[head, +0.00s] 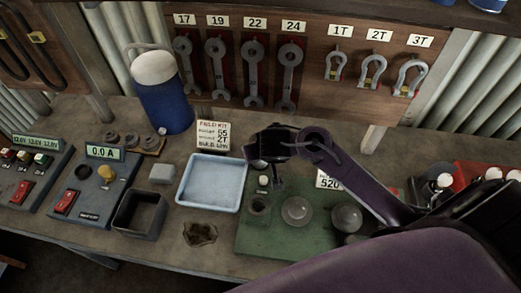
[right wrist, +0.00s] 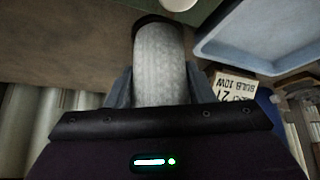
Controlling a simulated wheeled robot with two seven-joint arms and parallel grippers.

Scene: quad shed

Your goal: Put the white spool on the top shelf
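The white spool (right wrist: 160,65) shows in the right wrist view as a pale grey-white ribbed cylinder with a dark far end. It lies between the two fingers of my right gripper (right wrist: 160,92), which press against its sides. In the head view my right gripper (head: 272,148) is above the workbench, over the back of the green board, and the spool is hard to make out there. Only the underside and front edge of the top shelf (head: 400,12) show, at the upper right of the head view. My left gripper is not in view.
A blue jug (head: 164,105) stands at the back left. A pale blue tray (head: 212,183) lies beside the green board (head: 285,240). Wrenches and shackles hang on the wooden panel (head: 310,95). Blue-sided containers (head: 487,4) stand on the shelf. Meters and a black box (head: 140,212) fill the left.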

